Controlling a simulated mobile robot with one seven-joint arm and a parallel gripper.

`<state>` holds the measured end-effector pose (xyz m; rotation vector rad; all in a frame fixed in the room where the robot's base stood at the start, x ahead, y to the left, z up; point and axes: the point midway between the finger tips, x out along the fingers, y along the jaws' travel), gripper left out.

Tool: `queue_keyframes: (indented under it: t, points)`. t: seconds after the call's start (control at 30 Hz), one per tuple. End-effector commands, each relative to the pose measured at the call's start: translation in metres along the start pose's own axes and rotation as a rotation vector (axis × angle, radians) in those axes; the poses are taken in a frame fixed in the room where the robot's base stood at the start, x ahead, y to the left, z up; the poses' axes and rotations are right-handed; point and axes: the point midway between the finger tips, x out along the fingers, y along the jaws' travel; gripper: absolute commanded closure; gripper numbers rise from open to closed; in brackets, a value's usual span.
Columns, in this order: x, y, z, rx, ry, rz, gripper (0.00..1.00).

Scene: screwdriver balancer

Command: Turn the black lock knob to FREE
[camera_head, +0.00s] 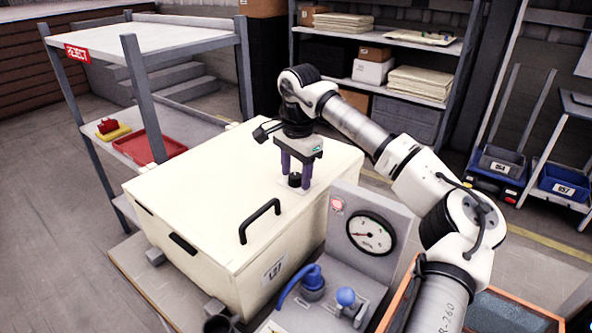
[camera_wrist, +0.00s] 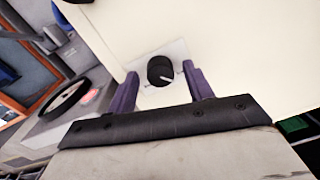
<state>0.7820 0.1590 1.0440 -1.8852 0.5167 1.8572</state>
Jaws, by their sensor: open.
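The black lock knob (camera_head: 294,180) stands on a pale plate on top of the cream box (camera_head: 190,185). In the wrist view the purple fingers of my gripper (camera_wrist: 163,84) are open, one on each side of the knob, with gaps between. I cannot tell whether the fingertips reach down to knob height. No FREE marking is readable on the plate.
A black handle (camera_head: 260,221) rises from the box top in front of the knob. A grey panel with a gauge (camera_head: 371,233), a blue lever (camera_head: 300,284) and a blue ball knob (camera_head: 346,297) stands at the front right. A REJECT rack (camera_head: 140,68) is behind left.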

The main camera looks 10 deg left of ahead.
Motion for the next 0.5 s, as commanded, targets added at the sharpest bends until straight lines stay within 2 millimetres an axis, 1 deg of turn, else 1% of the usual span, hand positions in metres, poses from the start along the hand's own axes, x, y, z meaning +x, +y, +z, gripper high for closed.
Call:
queue_keyframes:
  t: [0.03, 0.07, 0.37, 0.4, 0.5]
  points:
    - [0.0000, 0.0000, 0.0000, 0.000, 0.000, 0.000, 0.48]
    - [-0.0001, 0.0000, 0.0000, 0.000, 0.000, 0.000, 0.51]
    - [-0.0003, 0.0000, 0.0000, 0.000, 0.000, 0.000, 0.90]
    - [-0.0004, 0.0000, 0.0000, 0.000, 0.000, 0.000, 0.93]
    - [-0.0004, 0.0000, 0.0000, 0.003, 0.000, 0.000, 0.93]
